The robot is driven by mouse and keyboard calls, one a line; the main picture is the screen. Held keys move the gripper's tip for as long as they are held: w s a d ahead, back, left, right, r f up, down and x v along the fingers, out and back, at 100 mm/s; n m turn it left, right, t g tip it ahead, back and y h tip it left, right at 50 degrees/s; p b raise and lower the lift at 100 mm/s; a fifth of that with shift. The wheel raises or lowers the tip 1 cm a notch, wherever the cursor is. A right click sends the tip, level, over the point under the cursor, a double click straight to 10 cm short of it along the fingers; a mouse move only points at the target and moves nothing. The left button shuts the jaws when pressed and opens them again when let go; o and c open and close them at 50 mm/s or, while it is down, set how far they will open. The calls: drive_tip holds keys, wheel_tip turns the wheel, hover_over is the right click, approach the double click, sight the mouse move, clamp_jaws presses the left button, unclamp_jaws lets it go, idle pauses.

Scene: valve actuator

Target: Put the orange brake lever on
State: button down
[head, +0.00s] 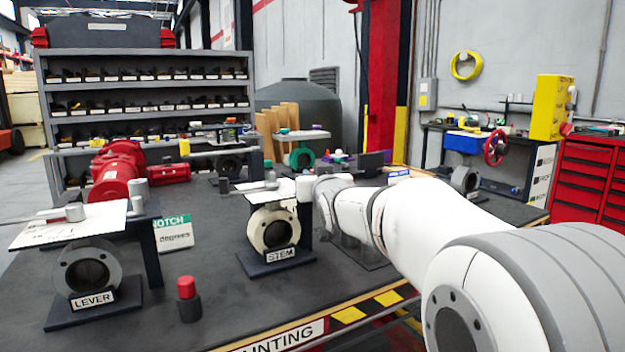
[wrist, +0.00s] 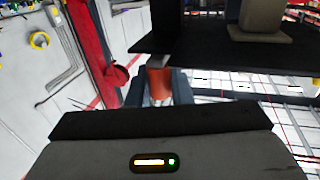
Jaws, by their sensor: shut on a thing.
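My gripper (wrist: 160,92) is shut on an orange piece, the orange brake lever (wrist: 160,84), in the wrist view. Only a short stretch of the lever shows between the two blue-grey fingers; the rest is hidden. A dark flat plate (wrist: 205,62) lies just beyond the fingertips; whether the lever touches it I cannot tell. In the head view my arm reaches in from the right and ends beside the STEM valve (head: 274,228), where the lever cannot be made out. The LEVER valve (head: 86,268) stands upright at the left front.
A red-capped dark cylinder (head: 188,300) stands between the two valves. A NOTCH sign (head: 173,234) and red machine parts (head: 118,170) are on the bench behind. A shelf rack (head: 150,100) rises at the back left.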

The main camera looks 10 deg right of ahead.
drive_tip(key=c, duration=1.3)
unclamp_jaws()
drive_tip(key=shift+c, duration=0.2)
drive_tip(key=shift+s, duration=0.1)
drive_tip(key=s, duration=0.7)
drive_tip(key=shift+s, duration=0.35)
drive_tip(key=s+f+g+p, duration=0.3)
drive_tip(key=s+g+p, duration=0.2)
drive_tip(key=s, duration=0.4)
drive_tip(key=s+f+g+p, duration=0.2)
drive_tip(key=s+g+p, duration=0.3)
drive_tip(key=s, duration=0.5)
drive_tip(key=s+f+g+p, duration=0.3)
drive_tip(key=s+g+p, duration=0.2)
drive_tip(key=s+p, duration=0.4)
drive_tip(key=shift+s+f+h, duration=0.3)
drive_tip(key=shift+s+f, duration=0.05)
drive_tip(key=shift+s, duration=0.35)
